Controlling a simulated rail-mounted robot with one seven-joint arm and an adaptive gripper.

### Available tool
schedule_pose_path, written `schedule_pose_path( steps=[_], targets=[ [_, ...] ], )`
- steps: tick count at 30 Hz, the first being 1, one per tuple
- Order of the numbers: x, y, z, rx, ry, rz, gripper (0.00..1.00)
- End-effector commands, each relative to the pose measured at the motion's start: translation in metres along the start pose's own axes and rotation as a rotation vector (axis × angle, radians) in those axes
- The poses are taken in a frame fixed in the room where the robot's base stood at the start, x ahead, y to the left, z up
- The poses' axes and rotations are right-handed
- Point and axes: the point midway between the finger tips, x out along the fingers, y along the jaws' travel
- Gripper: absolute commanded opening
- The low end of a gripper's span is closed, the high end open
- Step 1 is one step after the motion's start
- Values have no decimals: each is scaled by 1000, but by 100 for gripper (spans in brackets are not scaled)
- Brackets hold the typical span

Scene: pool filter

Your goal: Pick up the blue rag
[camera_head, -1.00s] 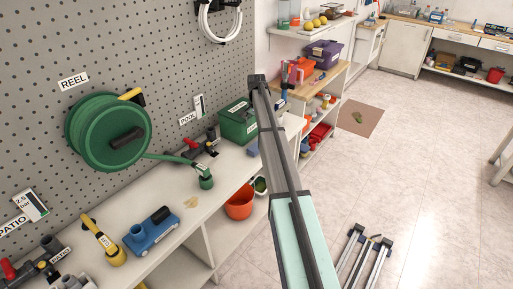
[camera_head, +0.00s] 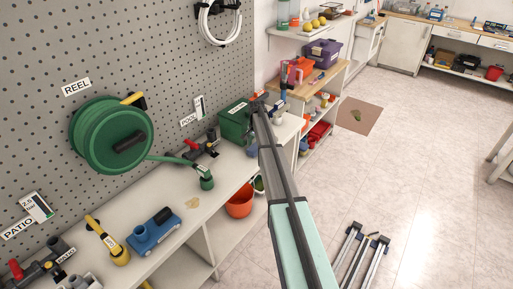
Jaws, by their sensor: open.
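A small blue patch that looks like the blue rag (camera_head: 252,152) lies on the white bench, just in front of the green box (camera_head: 234,124). My arm passes close to its right side and covers part of that area, so its full shape is hidden. My arm reaches from the bottom of the view up to the right of the green box. I cannot make out my gripper's fingers.
The green hose reel (camera_head: 112,135) hangs on the pegboard. A green hose end (camera_head: 206,180), blue pump (camera_head: 154,232) and yellow tool (camera_head: 108,242) occupy the near bench. An orange bucket (camera_head: 239,202) sits below. The floor (camera_head: 430,180) at right is mostly clear.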

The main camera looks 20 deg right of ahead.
Motion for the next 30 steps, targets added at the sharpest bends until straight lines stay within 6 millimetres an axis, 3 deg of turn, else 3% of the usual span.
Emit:
schedule_pose_path(
  steps=[7, 9, 12, 23, 30],
  targets=[
    [3, 0, 0, 0, 1, -1, 81],
    [3, 0, 0, 0, 1, -1, 56],
    [3, 0, 0, 0, 1, -1, 28],
    [2, 0, 0, 0, 1, -1, 27],
    [-8, 0, 0, 0, 1, -1, 27]
  ],
)
